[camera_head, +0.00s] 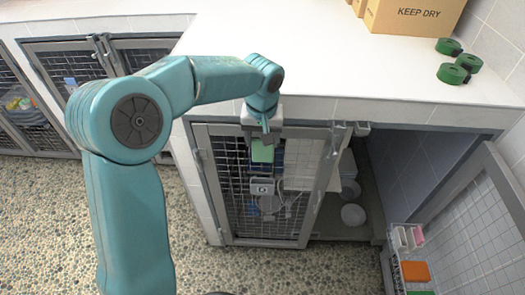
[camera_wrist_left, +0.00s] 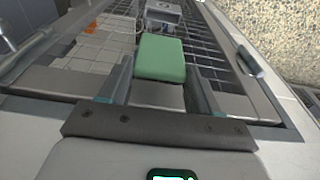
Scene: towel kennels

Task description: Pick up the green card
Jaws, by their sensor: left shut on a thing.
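The green card (camera_head: 262,151) is at the tips of my left gripper (camera_head: 264,138), in front of the upper part of a mesh kennel door. In the left wrist view the green card (camera_wrist_left: 161,58) sits between the two fingers of my left gripper (camera_wrist_left: 158,84), which is shut on it. The fingers cover its side edges. A grey device (camera_head: 262,187) shows just below the card at the door, and also beyond the card in the wrist view (camera_wrist_left: 163,12). My right gripper is not in view.
The mesh kennel door (camera_head: 240,215) stands below the white counter (camera_head: 300,60). A cardboard box (camera_head: 415,14) and several green rolls (camera_head: 452,73) are on the counter. An open door (camera_head: 480,220) with a rack of orange and pink items stands at right. Pebbled floor (camera_head: 200,260) is clear at front.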

